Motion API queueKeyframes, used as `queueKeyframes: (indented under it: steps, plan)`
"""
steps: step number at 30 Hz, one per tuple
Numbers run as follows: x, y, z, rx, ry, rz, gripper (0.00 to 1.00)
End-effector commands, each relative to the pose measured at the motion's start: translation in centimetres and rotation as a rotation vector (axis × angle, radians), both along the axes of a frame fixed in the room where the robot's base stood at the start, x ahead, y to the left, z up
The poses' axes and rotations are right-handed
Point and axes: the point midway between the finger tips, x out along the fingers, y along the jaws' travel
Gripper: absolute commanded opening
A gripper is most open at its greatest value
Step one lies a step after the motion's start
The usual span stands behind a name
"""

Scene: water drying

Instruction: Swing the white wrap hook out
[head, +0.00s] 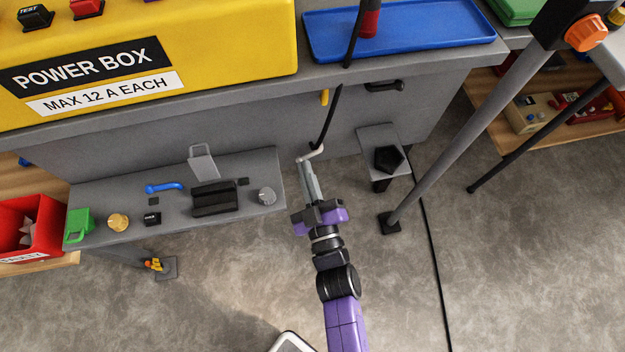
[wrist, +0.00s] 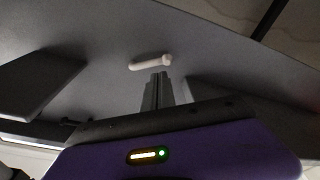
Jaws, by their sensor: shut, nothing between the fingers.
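The white wrap hook (head: 314,153) is a short bent bar on the grey bench's front panel. In the head view it lies just beyond my fingertips. In the wrist view the hook (wrist: 150,62) lies nearly level, with a knob at its right end. My gripper (head: 306,165) is shut and empty, its narrow grey fingers pointing at the hook. In the wrist view the fingertips (wrist: 157,76) are just below the hook's right part. I cannot tell whether they touch it. A black cord (head: 328,115) runs from the bench edge down to near the hook.
A grey shelf (head: 245,165) with knobs and handles juts out to the left. A small grey ledge with a black knob (head: 388,159) is on the right. A yellow peg (head: 325,97) and black handle (head: 384,86) sit above. A slanted grey post (head: 470,130) stands farther right.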

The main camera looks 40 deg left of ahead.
Motion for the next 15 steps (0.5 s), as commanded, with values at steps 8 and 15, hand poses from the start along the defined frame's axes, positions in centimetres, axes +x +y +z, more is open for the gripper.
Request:
queueKeyframes:
  steps: [8,15]
  plan:
    - [1.5,2.0,0.2,0.0,0.001,-0.001,0.0]
    - [1.6,2.1,0.3,-0.001,0.002,-0.001,0.0]
